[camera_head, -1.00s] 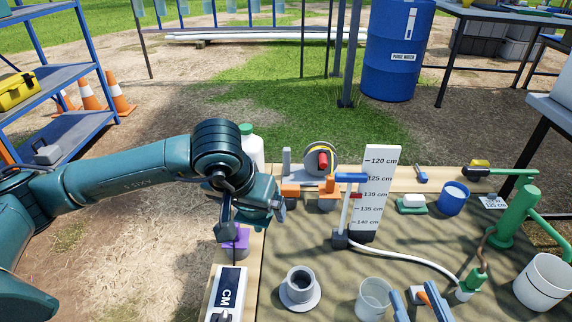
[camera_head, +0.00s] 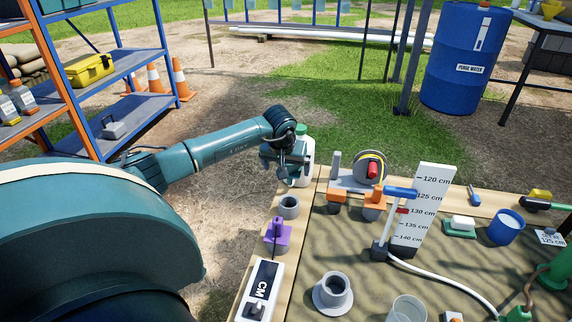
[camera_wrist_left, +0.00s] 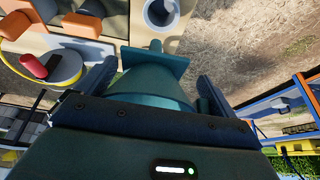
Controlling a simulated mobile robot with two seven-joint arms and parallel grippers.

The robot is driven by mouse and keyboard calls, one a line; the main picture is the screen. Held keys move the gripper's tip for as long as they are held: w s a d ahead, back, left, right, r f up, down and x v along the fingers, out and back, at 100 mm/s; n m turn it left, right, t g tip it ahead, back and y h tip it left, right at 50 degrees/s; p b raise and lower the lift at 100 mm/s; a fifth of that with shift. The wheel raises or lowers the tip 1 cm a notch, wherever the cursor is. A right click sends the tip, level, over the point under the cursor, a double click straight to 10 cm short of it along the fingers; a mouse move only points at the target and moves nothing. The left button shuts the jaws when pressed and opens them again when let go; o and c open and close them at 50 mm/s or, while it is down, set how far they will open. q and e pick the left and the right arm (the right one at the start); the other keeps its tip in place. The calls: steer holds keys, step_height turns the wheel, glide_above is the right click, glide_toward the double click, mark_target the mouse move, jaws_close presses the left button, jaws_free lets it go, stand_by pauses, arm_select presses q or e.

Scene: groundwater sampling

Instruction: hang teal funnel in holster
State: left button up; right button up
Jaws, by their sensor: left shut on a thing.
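The teal funnel (camera_wrist_left: 152,75) sits between the two dark fingers of my left gripper (camera_wrist_left: 155,85) in the wrist view, its narrower end pointing away from the wrist. In the head view my left gripper (camera_head: 286,160) is in front of the white bottle with a green cap (camera_head: 303,160), and the funnel is hard to make out there. A grey open-topped cup (camera_head: 289,206), possibly the holster, stands on the table's left wooden edge, nearer than the gripper. It also shows as a round dark opening (camera_wrist_left: 160,12) beyond the funnel. The funnel is apart from it. My right gripper is not visible.
A purple block (camera_head: 277,233) and a CM-marked box (camera_head: 260,290) stand along the left edge. A reel (camera_head: 369,168), orange blocks (camera_head: 374,203) and a depth scale board (camera_head: 425,207) are to the right. Bare ground lies left of the table.

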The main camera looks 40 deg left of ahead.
arm_select(q)
steer(key=shift+a, duration=0.1)
stand_by(0.3)
steer(key=shift+f+b, duration=0.4)
steer(key=shift+f, duration=0.3)
steer(key=shift+f+b, duration=0.75)
steer(key=shift+f, duration=0.25)
steer(key=shift+f+b, duration=0.35)
steer(key=shift+f, duration=0.15)
steer(key=shift+f+b, duration=1.6)
steer(key=shift+f, duration=0.65)
steer(key=shift+f+b, duration=0.65)
steer(key=shift+f, duration=0.35)
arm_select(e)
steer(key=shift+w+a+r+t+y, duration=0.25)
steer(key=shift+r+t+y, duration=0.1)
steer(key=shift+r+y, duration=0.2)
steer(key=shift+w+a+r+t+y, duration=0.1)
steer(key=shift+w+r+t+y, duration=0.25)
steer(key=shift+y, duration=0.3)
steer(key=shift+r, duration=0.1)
arm_select(q)
steer(key=shift+f+b, duration=0.35)
steer(key=shift+f, duration=0.15)
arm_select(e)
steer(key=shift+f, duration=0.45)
